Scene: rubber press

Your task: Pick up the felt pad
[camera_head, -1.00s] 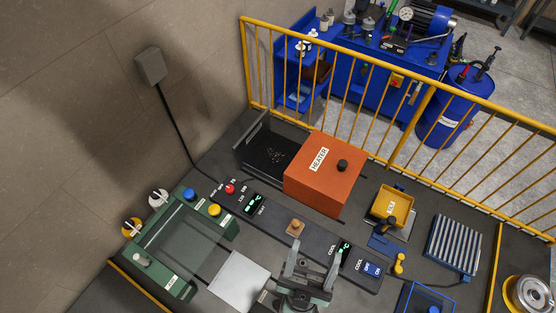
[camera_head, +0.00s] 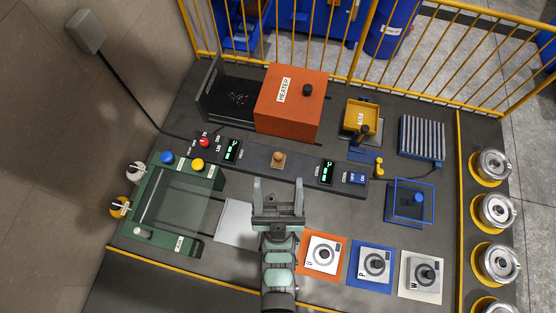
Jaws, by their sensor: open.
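A small brown block with a short knob on top (camera_head: 278,159) rests on the long black control strip (camera_head: 215,145) between its two displays; it looks to be the felt pad. My gripper (camera_head: 278,190) is open and empty. Its two fingers point toward the back, and in the picture they lie just in front of the brown block, one on each side of its line. The gap between the fingers and the block shows, but I cannot tell the gripper's height above the bench.
An orange heater box (camera_head: 290,105) stands behind the strip. A green press frame (camera_head: 165,205) is at left, with a pale plate (camera_head: 235,220) beside it. A yellow bin (camera_head: 358,116), a blue clear-sided box (camera_head: 410,202) and several marked pads (camera_head: 374,267) are at right. A yellow railing (camera_head: 430,98) bounds the back.

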